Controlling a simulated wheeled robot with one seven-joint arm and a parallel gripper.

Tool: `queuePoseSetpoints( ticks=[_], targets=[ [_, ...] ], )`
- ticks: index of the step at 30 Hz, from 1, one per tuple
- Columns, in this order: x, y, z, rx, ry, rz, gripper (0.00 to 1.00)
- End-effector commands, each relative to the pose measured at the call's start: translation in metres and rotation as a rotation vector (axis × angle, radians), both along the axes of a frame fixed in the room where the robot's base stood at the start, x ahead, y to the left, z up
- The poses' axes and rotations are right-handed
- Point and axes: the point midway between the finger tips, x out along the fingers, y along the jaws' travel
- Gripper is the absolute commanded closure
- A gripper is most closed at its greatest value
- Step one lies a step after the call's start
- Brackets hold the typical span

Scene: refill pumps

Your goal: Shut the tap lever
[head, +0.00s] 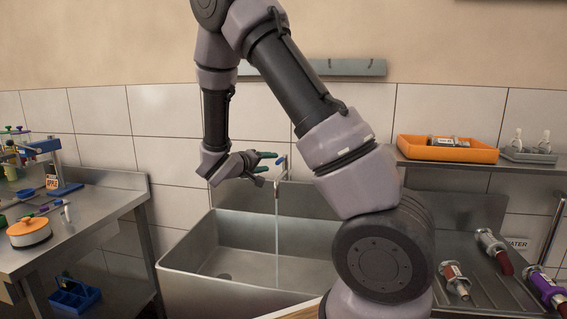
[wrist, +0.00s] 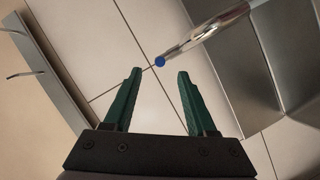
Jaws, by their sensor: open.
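The tap (head: 281,171) is on the tiled wall above the sink, partly hidden behind my arm in the head view. A thin stream of water (head: 276,225) falls from it into the steel sink (head: 184,277). In the wrist view the chrome tap (wrist: 208,35) comes in from the upper right and ends in a blue tip (wrist: 160,62). My gripper (head: 272,162) is open and empty, just left of the tap. In the wrist view its green fingers (wrist: 160,73) are apart, and the blue tip shows beyond and between them. I cannot see contact or the lever's full shape.
A hook rail (head: 345,67) is on the wall above. An orange tray (head: 450,149) sits on the shelf at right. Pump cylinders (head: 494,250) lie on the drainboard. A steel table (head: 110,207) with an orange-lidded pot (head: 29,232) stands left. A blue caddy (head: 73,296) is below.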

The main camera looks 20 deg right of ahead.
Motion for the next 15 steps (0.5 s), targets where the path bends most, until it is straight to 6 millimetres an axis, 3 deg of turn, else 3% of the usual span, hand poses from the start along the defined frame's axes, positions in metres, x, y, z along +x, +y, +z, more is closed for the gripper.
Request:
queuePoseSetpoints(
  ticks=[15],
  targets=[
    [0.050, -0.070, -0.018, 0.000, 0.003, -0.004, 0.43]
  ],
)
